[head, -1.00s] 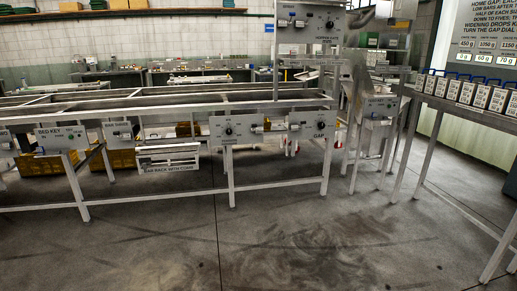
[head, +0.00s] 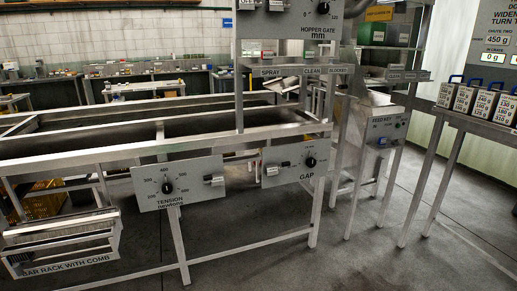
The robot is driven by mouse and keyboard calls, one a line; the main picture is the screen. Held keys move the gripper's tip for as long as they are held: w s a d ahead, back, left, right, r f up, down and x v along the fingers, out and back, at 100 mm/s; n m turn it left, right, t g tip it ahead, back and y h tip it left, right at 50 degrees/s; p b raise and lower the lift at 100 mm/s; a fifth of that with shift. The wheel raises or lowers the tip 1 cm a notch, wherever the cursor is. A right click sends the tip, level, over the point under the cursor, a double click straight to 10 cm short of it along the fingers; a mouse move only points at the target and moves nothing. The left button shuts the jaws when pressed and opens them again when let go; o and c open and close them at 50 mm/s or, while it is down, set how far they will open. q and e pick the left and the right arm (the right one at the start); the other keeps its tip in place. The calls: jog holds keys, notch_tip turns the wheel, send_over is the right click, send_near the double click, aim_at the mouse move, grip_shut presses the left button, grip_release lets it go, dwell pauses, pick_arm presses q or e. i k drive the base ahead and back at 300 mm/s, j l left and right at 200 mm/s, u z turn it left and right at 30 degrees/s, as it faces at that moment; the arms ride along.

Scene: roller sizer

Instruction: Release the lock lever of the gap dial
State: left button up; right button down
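The gap panel (head: 292,180) is a grey plate on the front rail of the machine, right of centre in the head view, with the word GAP on it. Its round black dial (head: 311,162) sits at the panel's upper right with marks around it. A lever (head: 272,170) with a pale handle sits on the panel's left part; its exact position is too small to tell. Neither of my grippers shows in the head view.
The tension panel (head: 179,184) with a similar dial and lever is left of the gap panel. A bar rack (head: 62,243) hangs at lower left. A feed key box (head: 387,128) stands right. Labelled weights (head: 480,102) line a stand at right. Floor in front is clear.

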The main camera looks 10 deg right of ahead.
aim_at(285, 164)
jog(key=i+u, duration=0.1)
jog(key=i, duration=0.55)
jog(key=i+l+u, duration=0.1)
jog(key=i, duration=0.5)
jog(key=i+l+u, duration=0.1)
jog(key=i, duration=0.55)
jog(key=l, duration=0.1)
